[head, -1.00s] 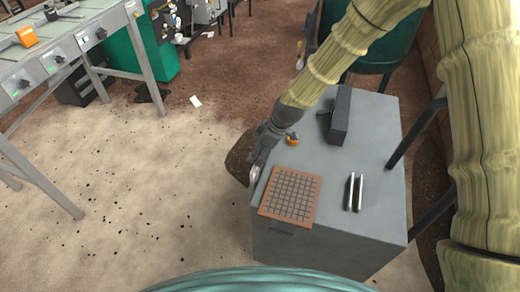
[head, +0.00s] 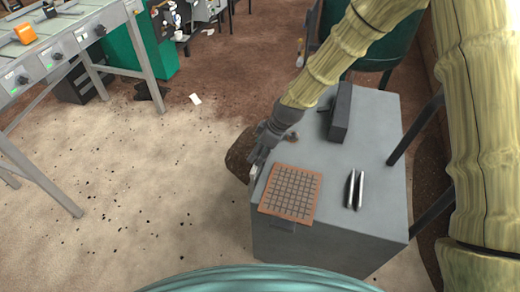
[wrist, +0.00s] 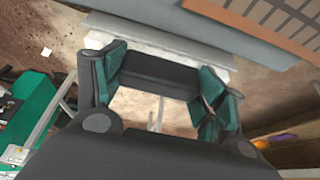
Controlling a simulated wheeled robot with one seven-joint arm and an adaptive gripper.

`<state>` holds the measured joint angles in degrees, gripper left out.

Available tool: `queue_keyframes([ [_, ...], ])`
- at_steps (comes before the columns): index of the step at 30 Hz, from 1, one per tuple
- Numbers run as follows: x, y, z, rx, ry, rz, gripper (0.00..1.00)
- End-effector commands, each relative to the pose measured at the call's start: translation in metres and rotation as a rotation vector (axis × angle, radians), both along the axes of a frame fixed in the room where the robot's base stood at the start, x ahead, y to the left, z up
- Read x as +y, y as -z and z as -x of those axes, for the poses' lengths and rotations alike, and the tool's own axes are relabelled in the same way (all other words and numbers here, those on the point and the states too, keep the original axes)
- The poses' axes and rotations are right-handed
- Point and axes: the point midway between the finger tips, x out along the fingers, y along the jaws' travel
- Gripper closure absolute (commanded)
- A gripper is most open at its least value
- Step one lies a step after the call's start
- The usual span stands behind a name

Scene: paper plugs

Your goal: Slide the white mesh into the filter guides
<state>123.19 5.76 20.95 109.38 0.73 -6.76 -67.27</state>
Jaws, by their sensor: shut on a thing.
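My gripper (head: 257,168) hangs at the left edge of the grey bench, beside the brown grid board. It is shut on a thin whitish piece, which I take to be the white mesh (wrist: 150,34); this shows past the fingers in the wrist view, where my gripper (wrist: 165,68) also appears. Only a small pale bit of it shows in the head view, and its mesh pattern is not clear. Two narrow, parallel dark-and-light rails, probably the filter guides (head: 360,190), stand on the bench to the right of the board, apart from my gripper.
The brown board with a dark grid (head: 290,193) lies on the grey bench (head: 335,225) near its left front. A dark block (head: 341,112) stands at the back. Bare bench top lies between board and rails. A grey table (head: 75,40) stands far left.

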Motion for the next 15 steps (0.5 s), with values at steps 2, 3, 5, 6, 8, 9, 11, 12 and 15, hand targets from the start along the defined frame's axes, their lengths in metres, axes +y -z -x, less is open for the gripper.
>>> queue_keyframes([
  [2,0.0001,0.0017,-0.0001,0.0,0.0,0.0,0.69],
  [3,0.0001,0.0023,-0.0001,0.0,0.0,0.0,0.69],
  [5,0.0,0.0033,-0.0001,0.0,0.0,0.0,0.69],
  [6,0.0001,0.004,-0.0001,0.0,0.0,0.0,0.69],
  [8,0.0001,0.0049,-0.0001,0.0,0.0,0.0,0.69],
  [9,0.0001,0.0056,-0.0001,0.0,0.0,0.0,0.69],
  [11,0.0001,0.0066,-0.0002,0.0,0.0,0.0,0.69],
  [12,0.0,0.0072,-0.0002,0.0,0.0,0.0,0.69],
  [15,0.0001,0.0088,-0.0001,0.0,0.0,0.0,0.69],
])
